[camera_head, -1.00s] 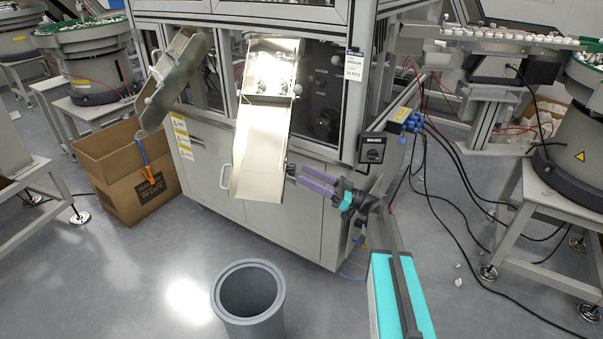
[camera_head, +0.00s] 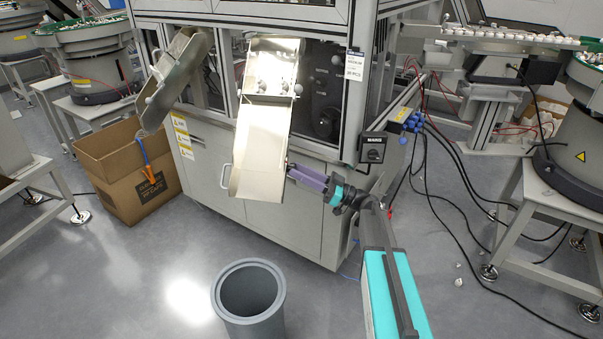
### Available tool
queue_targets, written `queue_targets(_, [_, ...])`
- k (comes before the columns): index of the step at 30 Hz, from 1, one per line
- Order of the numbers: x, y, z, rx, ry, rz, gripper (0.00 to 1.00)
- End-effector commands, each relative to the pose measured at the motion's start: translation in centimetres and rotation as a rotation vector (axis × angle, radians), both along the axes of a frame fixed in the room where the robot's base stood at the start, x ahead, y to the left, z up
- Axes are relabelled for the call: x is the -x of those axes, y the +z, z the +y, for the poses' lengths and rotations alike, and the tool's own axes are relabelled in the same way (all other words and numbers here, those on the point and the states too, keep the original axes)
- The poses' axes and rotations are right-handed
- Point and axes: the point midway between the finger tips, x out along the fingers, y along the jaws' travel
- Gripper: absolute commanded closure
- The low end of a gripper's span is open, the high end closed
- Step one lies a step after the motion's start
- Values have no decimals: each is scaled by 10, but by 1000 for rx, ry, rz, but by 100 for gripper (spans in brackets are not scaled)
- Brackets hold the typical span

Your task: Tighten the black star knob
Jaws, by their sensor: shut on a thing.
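The long metal chute (camera_head: 262,150) slopes down from the front of the machine. My gripper (camera_head: 291,173), with purple fingers, reaches in from the right to the chute's lower right edge. Its fingers are closed at that edge, one largely in front of the other in this view. The black star knob sits between the fingertips and is almost wholly hidden by them, so its lobes and its seating against the chute cannot be made out.
A grey bin (camera_head: 248,305) stands on the floor below the chute. A cardboard box (camera_head: 130,185) and a second chute (camera_head: 178,75) are at the left. A dark switch box (camera_head: 373,148) is on the machine's corner post above my arm. Cables trail on the floor at right.

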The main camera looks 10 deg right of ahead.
Motion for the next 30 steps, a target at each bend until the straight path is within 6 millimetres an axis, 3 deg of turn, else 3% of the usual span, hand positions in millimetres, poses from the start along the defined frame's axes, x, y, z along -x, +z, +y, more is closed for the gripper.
queue_targets(14, [3,0,0,-46,0,105,92])
queue_targets(30, [7,2,1,-217,-2,501,92])
